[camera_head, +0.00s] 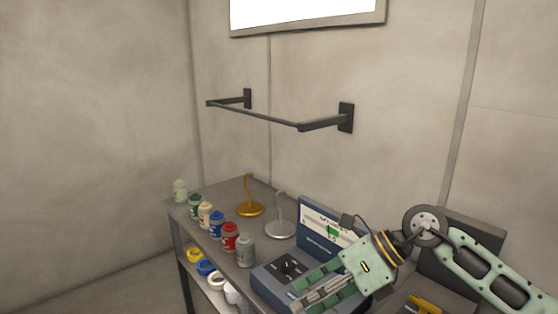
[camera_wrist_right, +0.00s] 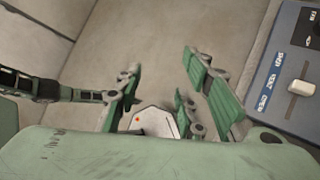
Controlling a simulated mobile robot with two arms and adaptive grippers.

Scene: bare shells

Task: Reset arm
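My right gripper (camera_head: 300,293) is in front of the blue control box (camera_head: 262,284) in the head view, covering part of it. The right wrist view shows its green-padded fingers (camera_wrist_right: 162,62) spread apart with nothing held between them. My left gripper shows in neither view for certain.
The workbench (camera_head: 178,207) carries a row of bottles, including a red one (camera_head: 230,237) and a blue one (camera_head: 217,225), a gold stand (camera_head: 250,209) and a silver stand (camera_head: 280,230). Tape rolls (camera_head: 207,267) lie on the shelf below. A black rail (camera_head: 260,114) juts from the wall.

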